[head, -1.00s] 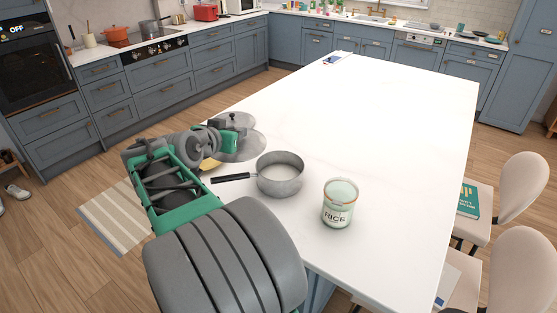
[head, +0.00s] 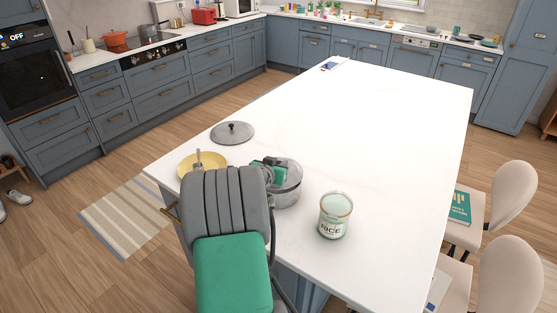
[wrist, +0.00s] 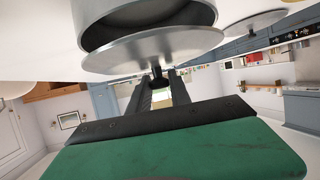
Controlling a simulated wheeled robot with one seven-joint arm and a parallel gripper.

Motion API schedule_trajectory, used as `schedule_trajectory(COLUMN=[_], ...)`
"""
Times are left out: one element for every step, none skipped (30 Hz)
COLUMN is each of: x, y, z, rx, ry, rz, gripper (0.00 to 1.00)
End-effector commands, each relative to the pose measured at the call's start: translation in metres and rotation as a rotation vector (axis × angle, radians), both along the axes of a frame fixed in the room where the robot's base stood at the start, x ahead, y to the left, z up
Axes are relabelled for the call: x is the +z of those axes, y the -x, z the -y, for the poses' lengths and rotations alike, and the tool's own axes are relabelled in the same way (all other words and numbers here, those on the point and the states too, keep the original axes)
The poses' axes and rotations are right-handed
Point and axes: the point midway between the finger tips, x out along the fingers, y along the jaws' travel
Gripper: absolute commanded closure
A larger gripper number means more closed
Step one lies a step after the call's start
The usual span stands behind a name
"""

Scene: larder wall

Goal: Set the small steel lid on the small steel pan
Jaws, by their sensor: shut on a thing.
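The small steel pan (head: 288,199) stands on the white island, partly hidden behind my arm in the head view; its handle is hidden there. It also shows at the top of the wrist view (wrist: 180,14). My gripper (wrist: 158,80) is shut on the knob of the small steel lid (wrist: 120,52). The lid is held over the pan's mouth. In the wrist view a dark gap shows between lid and rim, so the lid looks apart from the pan on that side.
A larger steel lid (head: 233,132) with a dark knob lies farther back on the island (head: 360,130). A yellow dish (head: 190,166) sits left of my arm. A rice jar (head: 335,216) stands close right of the pan. The island's far part is mostly clear.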

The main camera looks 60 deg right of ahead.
Motion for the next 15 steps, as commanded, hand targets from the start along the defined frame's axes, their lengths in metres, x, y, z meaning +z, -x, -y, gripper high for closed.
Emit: schedule_trajectory(x=[0.0003, -0.0006, -0.001, -0.001, -0.001, -0.0011, -0.0012, -0.0021, -0.0036, -0.0047, -0.0052, -0.006, -0.0066, -0.0072, -0.008], y=[-0.0003, -0.0003, -0.0004, -0.0004, -0.0004, -0.0004, -0.0004, -0.0004, -0.0004, -0.0004, -0.0004, -0.0004, -0.0005, -0.0004, -0.0005], z=[0.0003, 0.0004, 0.0004, 0.0004, 0.0004, 0.0003, 0.0003, 0.0003, 0.0003, 0.0003, 0.0003, 0.0004, 0.0003, 0.0003, 0.0004], rx=[0.0, 0.0, 0.0, 0.0, 0.0, 0.0, 0.0, 0.0, 0.0, 0.0, 0.0, 0.0, 0.0, 0.0, 0.0], ry=[0.003, 0.003, 0.004, 0.004, 0.004, 0.004, 0.004, 0.004, 0.004, 0.004, 0.004, 0.004, 0.004, 0.004, 0.004], rz=[0.0, 0.0, 0.001, 0.001, 0.001, 0.001, 0.001, 0.001, 0.001, 0.001, 0.001, 0.001, 0.001, 0.001, 0.001], gripper=[1.0, 1.0, 1.0, 1.0, 1.0, 1.0, 1.0, 1.0, 1.0, 1.0, 1.0, 1.0, 1.0, 1.0, 1.0])
